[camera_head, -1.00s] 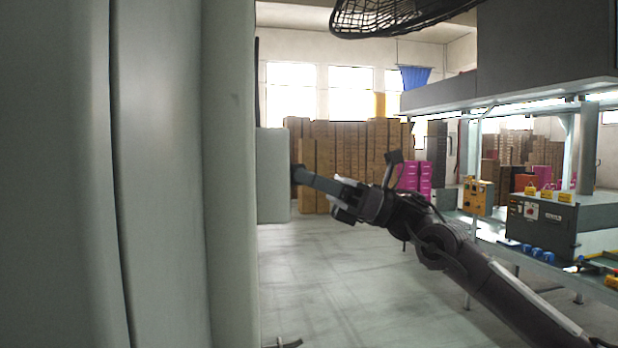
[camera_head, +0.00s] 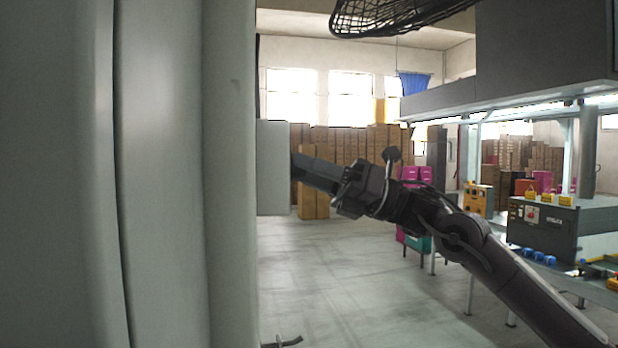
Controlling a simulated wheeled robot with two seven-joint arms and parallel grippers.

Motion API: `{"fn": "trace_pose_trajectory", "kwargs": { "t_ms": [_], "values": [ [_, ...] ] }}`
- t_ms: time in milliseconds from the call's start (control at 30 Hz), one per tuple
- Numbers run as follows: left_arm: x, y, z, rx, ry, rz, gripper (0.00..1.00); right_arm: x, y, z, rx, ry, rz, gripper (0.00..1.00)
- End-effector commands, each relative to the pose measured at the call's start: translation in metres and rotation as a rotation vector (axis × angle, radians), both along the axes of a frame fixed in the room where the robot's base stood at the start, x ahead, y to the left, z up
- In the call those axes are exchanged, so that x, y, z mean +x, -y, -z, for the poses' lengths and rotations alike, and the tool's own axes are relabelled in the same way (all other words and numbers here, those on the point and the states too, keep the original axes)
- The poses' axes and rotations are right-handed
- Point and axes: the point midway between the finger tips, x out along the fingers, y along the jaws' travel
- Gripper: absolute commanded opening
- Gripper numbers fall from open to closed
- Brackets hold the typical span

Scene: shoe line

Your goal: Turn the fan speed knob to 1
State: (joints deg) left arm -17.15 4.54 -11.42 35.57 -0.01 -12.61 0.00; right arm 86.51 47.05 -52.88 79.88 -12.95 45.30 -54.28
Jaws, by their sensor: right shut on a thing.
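A pale grey box (camera_head: 273,168) juts from the right side of a large grey column at the left. My right gripper (camera_head: 298,167) reaches in from the right, with its fingertips against the box's right side. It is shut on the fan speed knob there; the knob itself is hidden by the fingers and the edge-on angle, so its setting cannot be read. A black wire fan cage (camera_head: 395,15) hangs at the top. My left gripper is not in view.
The grey column (camera_head: 165,180) fills the left third. A workbench (camera_head: 590,222) with a grey control box (camera_head: 543,228) and a yellow box (camera_head: 479,198) stands at the right. Stacked cartons (camera_head: 345,145) are at the back. The floor (camera_head: 350,285) between is clear.

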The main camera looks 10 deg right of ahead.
Motion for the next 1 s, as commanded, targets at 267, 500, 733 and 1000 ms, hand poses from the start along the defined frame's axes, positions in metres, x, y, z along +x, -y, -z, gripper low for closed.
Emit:
{"fn": "trace_pose_trajectory", "kwargs": {
  "t_ms": [267,500,733,1000],
  "values": [
    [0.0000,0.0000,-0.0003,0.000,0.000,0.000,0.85,-0.0008,0.0002,-0.0013,0.001,-0.173,0.001,0.15],
    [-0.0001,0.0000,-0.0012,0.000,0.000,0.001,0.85,-0.0010,0.0006,-0.0018,0.002,-0.249,0.002,0.15],
    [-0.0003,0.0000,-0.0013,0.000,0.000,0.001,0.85,-0.0010,0.0006,-0.0016,0.002,-0.270,0.002,0.15],
    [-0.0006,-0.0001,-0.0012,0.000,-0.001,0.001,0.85,-0.0011,0.0006,-0.0018,0.003,-0.269,0.001,0.15]
  ]
}}
